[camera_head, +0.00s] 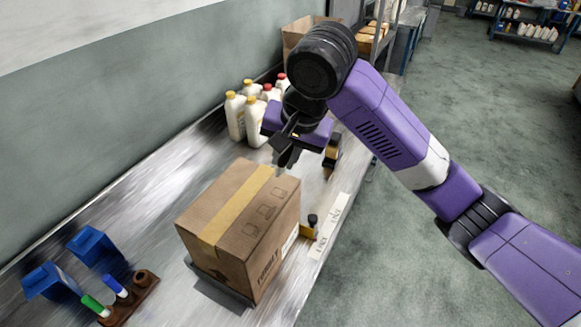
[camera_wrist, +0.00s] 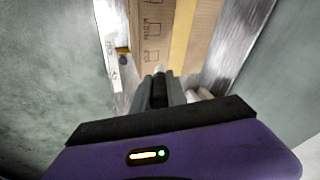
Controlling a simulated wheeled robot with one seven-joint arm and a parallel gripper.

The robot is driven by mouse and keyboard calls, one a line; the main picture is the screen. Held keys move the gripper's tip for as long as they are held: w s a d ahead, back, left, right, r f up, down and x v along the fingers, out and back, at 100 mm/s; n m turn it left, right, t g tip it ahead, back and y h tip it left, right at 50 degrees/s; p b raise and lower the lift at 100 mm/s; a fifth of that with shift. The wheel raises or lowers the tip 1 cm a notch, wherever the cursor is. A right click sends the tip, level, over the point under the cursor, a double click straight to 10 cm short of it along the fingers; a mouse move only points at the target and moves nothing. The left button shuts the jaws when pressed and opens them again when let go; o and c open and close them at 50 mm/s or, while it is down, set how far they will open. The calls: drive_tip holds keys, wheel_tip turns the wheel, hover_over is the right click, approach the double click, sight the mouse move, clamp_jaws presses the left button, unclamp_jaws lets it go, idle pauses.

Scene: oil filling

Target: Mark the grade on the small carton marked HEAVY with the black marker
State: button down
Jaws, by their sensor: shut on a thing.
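A brown cardboard carton (camera_head: 226,228) with a yellow tape strip stands on the metal bench in the head view. Its top has printed symbols and its front face has dark lettering I cannot read clearly, so I cannot confirm HEAVY. The carton also shows in the wrist view (camera_wrist: 152,40). My gripper (camera_head: 284,158) is above the carton's far end, pointing down. It is shut on the black marker (camera_wrist: 159,90), which shows between the fingers with a pale tip towards the carton. I cannot tell whether the tip touches the cardboard.
A brown rack (camera_head: 133,300) at lower left holds a green marker (camera_head: 95,305) and a blue marker (camera_head: 114,285). Blue bins (camera_head: 93,246) stand behind it. White jugs (camera_head: 236,117) stand beyond the carton. A small dark-topped post (camera_head: 312,221) is right of the carton.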

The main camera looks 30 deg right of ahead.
drive_tip(key=shift+w+r, duration=0.15)
drive_tip(key=shift+w, duration=0.1)
drive_tip(key=shift+a, duration=0.1)
wheel_tip(320, 180, down, 2)
drive_tip(key=shift+f+b, duration=0.15)
drive_tip(key=shift+b, duration=0.35)
wheel_tip(320, 180, down, 4)
drive_tip(key=b, duration=0.4)
drive_tip(key=shift+r, duration=0.2)
drive_tip(key=shift+p, duration=0.35)
drive_tip(key=shift+f, duration=0.45)
idle(0.6)
drive_tip(key=shift+w+d+p, duration=0.35)
drive_tip(key=shift+d+p, duration=0.15)
drive_tip(key=shift+p, duration=0.15)
idle(1.3)
